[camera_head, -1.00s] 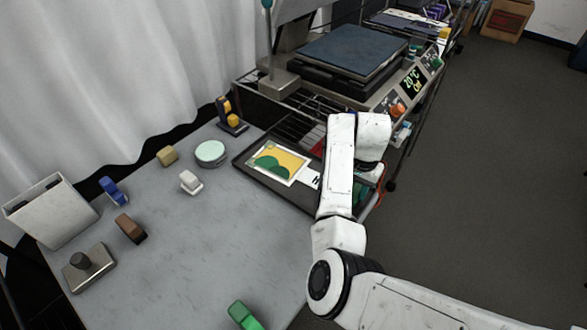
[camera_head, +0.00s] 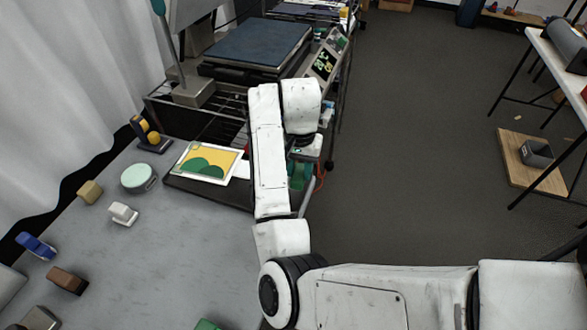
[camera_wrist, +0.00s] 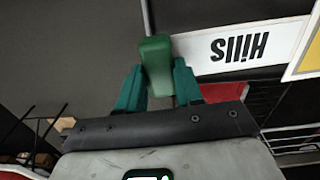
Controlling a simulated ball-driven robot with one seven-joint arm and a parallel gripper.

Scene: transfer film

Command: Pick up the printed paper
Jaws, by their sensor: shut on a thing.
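The printed paper (camera_head: 208,161) has a yellow and green picture with a white border. It lies over the dark tray (camera_head: 205,194); I cannot tell whether it touches. Its white border (camera_wrist: 300,62) shows at the right edge of the wrist view. A white strip lettered "Hills" (camera_wrist: 238,47) runs beside it towards my gripper. My gripper (camera_wrist: 158,82) has teal fingers shut on a green block (camera_wrist: 155,52) at the strip's end. I cannot tell whether block and strip are joined. In the head view my arm partly hides the gripper (camera_head: 300,174).
The grey table (camera_head: 150,250) holds a round pale-green tin (camera_head: 138,178), a white block (camera_head: 123,213), a beige block (camera_head: 90,192) and a brown block (camera_head: 67,280). A heat press (camera_head: 258,48) stands behind the tray. Open floor lies to the right.

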